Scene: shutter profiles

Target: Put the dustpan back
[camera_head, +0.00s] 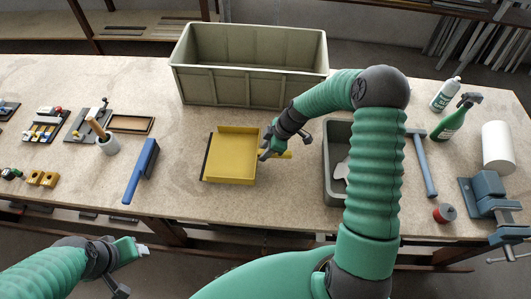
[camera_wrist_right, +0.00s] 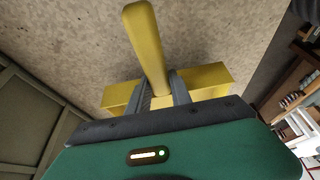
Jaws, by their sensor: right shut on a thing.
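The yellow dustpan (camera_head: 236,155) is over the middle of the workbench, its open tray facing up and its dark lip to the left. Its handle points right. My right gripper (camera_head: 272,146) is shut on the handle near the pan. In the right wrist view the yellow handle (camera_wrist_right: 147,50) passes between the two fingers of the right gripper (camera_wrist_right: 160,92). I cannot tell whether the dustpan touches the bench. My left gripper (camera_head: 140,250) is in front of the bench's near edge, away from the dustpan; its jaw opening is too small to judge.
A large olive crate (camera_head: 250,88) stands behind the dustpan. A blue brush (camera_head: 142,170) lies to its left. A grey tray (camera_head: 330,185) is at right, partly behind my arm. A hammer (camera_head: 423,165), spray bottle (camera_head: 452,122) and vise (camera_head: 487,190) are farther right.

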